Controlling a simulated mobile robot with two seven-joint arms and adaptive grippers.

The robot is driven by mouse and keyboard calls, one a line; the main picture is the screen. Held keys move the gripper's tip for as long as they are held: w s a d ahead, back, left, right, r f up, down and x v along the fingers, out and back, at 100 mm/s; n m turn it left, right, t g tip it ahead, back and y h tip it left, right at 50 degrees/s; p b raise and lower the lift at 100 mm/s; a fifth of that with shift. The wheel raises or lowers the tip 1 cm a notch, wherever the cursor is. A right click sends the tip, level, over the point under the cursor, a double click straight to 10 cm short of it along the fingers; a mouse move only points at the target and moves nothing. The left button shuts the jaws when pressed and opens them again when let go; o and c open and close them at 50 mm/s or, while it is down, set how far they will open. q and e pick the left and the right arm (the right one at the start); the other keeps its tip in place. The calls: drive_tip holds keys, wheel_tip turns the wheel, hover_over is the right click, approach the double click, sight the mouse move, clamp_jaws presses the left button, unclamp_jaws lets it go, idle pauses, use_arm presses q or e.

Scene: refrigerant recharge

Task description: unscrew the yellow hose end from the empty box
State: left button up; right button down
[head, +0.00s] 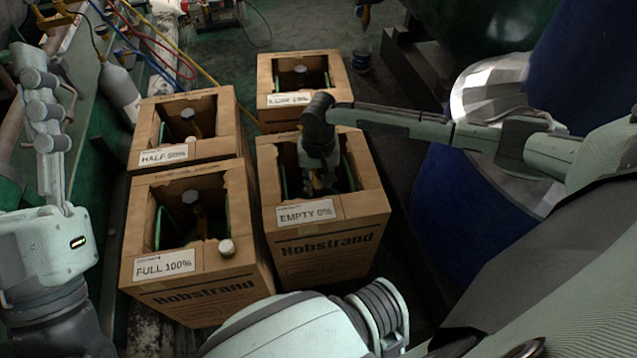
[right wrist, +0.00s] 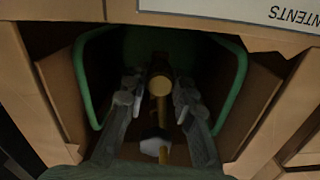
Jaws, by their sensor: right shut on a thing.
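The empty box (head: 330,246) is an open-topped cardboard box labelled "EMPTY 0%", right of the full box. My right gripper (head: 318,184) reaches down into its opening. In the right wrist view the two fingers (right wrist: 158,100) stand either side of a brass-yellow hose end (right wrist: 160,84) and are shut on it. Below it show a pale valve part and a bit of yellow, both dim. Green tank handles (right wrist: 238,85) flank the fingers. The threads are hidden.
The full box (head: 195,265) has a pale cap (head: 226,248) on its rim. The half box (head: 222,140) and the low box (head: 300,112) stand behind. Red, blue and yellow hoses (head: 185,52) run at upper left. A blue drum (head: 455,220) stands at the right.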

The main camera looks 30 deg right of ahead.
drive_tip(key=shift+r+n+p, duration=0.1)
drive_tip(key=shift+n+p, duration=0.4)
drive_tip(key=shift+p, duration=0.05)
drive_tip(key=shift+n+p, duration=0.6)
drive_tip(key=shift+n, duration=0.7)
drive_tip(key=shift+d+n+p, duration=0.1)
drive_tip(key=shift+n+p, duration=0.85)
drive_tip(key=shift+n, duration=0.85)
drive_tip(key=shift+s, duration=0.1)
